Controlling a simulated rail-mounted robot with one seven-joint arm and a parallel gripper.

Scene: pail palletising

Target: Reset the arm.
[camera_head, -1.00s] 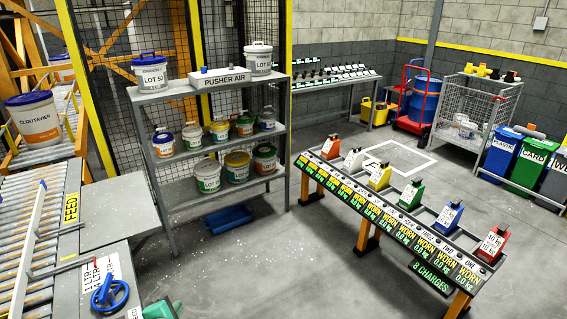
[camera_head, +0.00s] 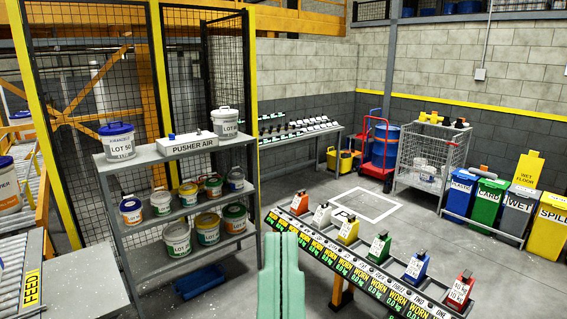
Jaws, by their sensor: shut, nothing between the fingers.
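My mint-green gripper (camera_head: 282,245) rises into the bottom middle of the head view. Its two long fingers lie side by side with only a thin seam between them, so it is shut and empty. It is in front of the shelf's right side and left of the charge rack in the picture. It appears clear of both, though its distance from them is hard to judge. The rest of my arm is below the frame.
A grey shelf (camera_head: 190,213) of pails stands at left, with a blue tray (camera_head: 200,282) on the floor under it. A rack (camera_head: 340,258) of coloured charges runs toward the lower right. Bins (camera_head: 488,206) and a wire cage (camera_head: 432,162) stand behind. Floor between is open.

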